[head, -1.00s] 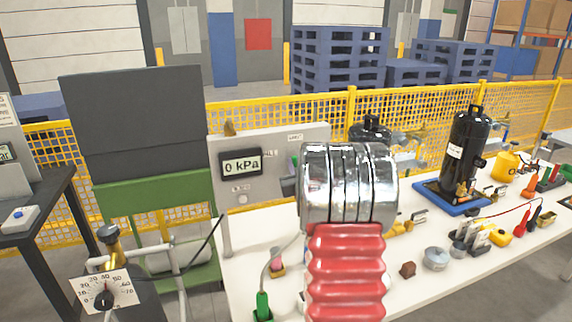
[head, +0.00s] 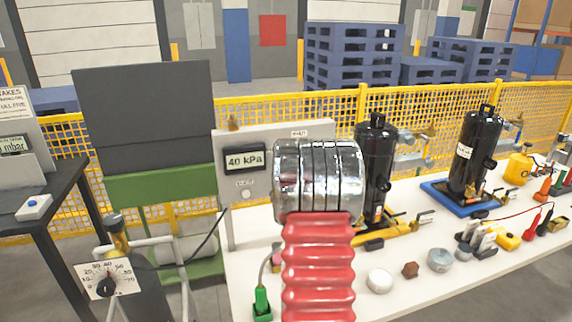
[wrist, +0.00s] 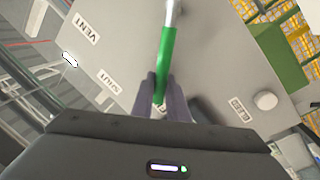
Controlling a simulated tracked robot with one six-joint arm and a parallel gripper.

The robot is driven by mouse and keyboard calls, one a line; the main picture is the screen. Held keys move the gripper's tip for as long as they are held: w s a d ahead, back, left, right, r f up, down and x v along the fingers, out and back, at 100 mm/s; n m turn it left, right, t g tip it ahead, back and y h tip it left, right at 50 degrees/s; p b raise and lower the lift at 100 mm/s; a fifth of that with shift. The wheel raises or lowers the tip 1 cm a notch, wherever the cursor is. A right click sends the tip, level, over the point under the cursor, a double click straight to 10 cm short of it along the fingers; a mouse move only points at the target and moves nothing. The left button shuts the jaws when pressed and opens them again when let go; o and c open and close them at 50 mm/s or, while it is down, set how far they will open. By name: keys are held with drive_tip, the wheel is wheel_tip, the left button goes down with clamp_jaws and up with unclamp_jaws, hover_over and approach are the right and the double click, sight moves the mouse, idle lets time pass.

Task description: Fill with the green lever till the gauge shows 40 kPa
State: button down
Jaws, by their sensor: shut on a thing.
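The gauge (head: 244,160) on the grey panel (head: 228,200) reads 40 kPa in the head view. My gripper (wrist: 162,98) is shut on the green lever (wrist: 166,60) in the wrist view, with its two dark fingers on either side of the green grip. The lever points down in that picture, between the SHUT label (wrist: 110,82) and a label (wrist: 240,110) at the right that is hard to read. The VENT label (wrist: 88,28) is at upper left. In the head view, my red and chrome arm hides the lever and gripper.
A white table (head: 400,295) holds two black cylinders (head: 376,165) (head: 474,150), a white round lid (head: 379,281) and several small parts. A round-scale dial (head: 109,281) stands at lower left. A yellow mesh fence (head: 275,108) runs behind.

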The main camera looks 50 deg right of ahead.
drive_tip(key=shift+w+a+f+n+t, duration=0.2)
drive_tip(key=shift+a+f+n, duration=0.2)
drive_tip(key=shift+n, duration=0.3)
drive_tip(key=shift+w+a+f+n+t, duration=0.1)
drive_tip(key=shift+w+a+f+n, duration=0.15)
drive_tip(key=shift+f+n, duration=0.35)
drive_tip(key=shift+r, duration=0.1)
drive_tip(key=c, duration=1.7)
unclamp_jaws()
drive_tip(key=shift+s+r, duration=0.1)
drive_tip(key=shift+c, duration=0.2)
drive_tip(key=v, duration=1.3)
drive_tip(key=shift+s+a, duration=0.3)
